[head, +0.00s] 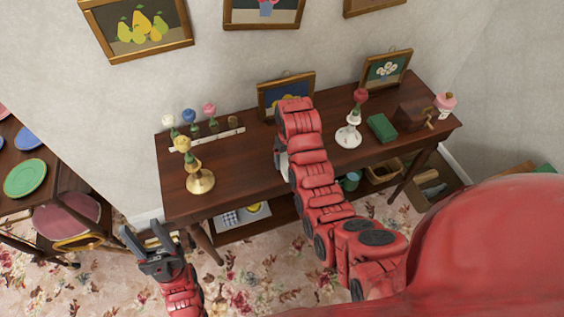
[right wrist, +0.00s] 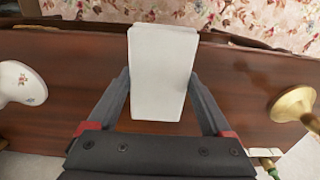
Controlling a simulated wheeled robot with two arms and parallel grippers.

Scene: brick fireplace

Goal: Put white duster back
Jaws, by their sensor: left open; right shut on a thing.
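The white duster shows in the right wrist view as a plain white rectangular block (right wrist: 162,60). My right gripper (right wrist: 160,80) is shut on it, with one finger on each side, over the brown wooden table (right wrist: 70,75). In the head view my right arm reaches across the middle of the table (head: 245,165) and hides most of that gripper; only a sliver of white shows beside it. I cannot tell whether the block touches the tabletop. My left gripper (head: 156,238) is open and empty over the carpet, in front of the table's left end.
A brass candlestick (head: 201,181) and a white rail (head: 212,138) with small flower-topped pieces stand on the left. A white candlestick (head: 348,136), green box (head: 381,127) and brown box (head: 414,117) stand on the right. A picture frame (head: 285,94) leans behind my arm.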

